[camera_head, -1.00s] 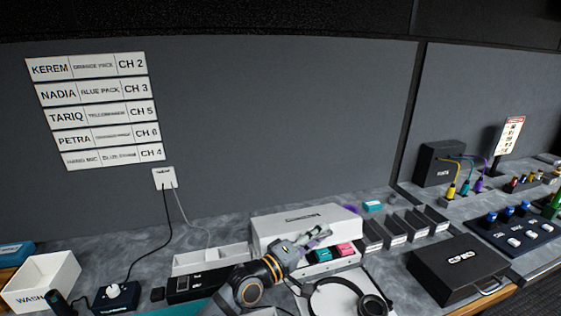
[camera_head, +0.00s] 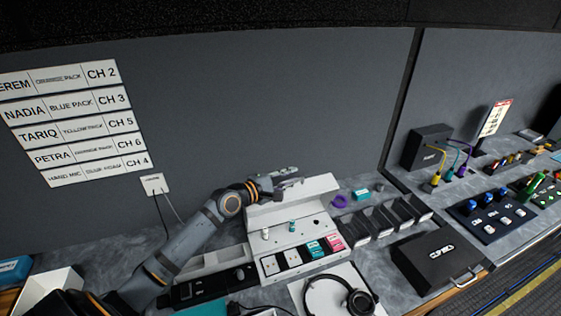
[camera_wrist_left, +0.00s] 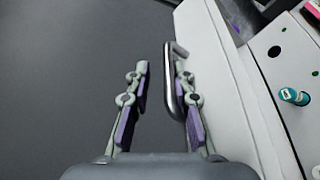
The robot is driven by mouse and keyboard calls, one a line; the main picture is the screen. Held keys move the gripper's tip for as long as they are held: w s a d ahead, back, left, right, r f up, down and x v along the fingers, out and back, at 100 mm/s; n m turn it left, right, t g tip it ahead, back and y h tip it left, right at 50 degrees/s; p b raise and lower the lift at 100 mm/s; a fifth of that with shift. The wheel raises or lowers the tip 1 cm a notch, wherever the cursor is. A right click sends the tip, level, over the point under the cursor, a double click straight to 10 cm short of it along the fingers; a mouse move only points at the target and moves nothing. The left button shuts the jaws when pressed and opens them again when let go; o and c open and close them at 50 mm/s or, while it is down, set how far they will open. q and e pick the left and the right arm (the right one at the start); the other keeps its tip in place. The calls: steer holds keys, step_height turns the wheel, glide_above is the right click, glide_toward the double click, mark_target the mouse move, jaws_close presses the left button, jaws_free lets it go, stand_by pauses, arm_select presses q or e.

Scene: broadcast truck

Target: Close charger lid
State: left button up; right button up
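The white charger (camera_head: 285,260) stands on the counter in the head view. Its white lid (camera_head: 310,198) is raised at the back. My left gripper (camera_head: 290,176) is at the lid's upper edge. In the wrist view it (camera_wrist_left: 160,75) is open, and a metal handle (camera_wrist_left: 172,90) on the lid's edge shows between the fingers, close to the right finger. I cannot tell whether they touch. My right gripper is out of view.
Headphones (camera_head: 358,301) on a white tray lie in front of the charger. A black case (camera_head: 440,258) and a row of dark boxes (camera_head: 380,222) stand to the right. A purple ring (camera_head: 340,201) lies behind. The wall is close behind the lid.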

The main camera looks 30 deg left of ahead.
arm_select(q)
steer(key=w+a+f+n+g+b, duration=0.1)
steer(key=w+a+n+b, duration=0.1)
steer(key=w+a+b, duration=0.1)
steer(key=shift+w+a+n+g+h, duration=0.35)
steer(key=shift+w+a, duration=0.45)
steer(key=shift+a, duration=0.3)
steer(key=shift+s+r, duration=0.1)
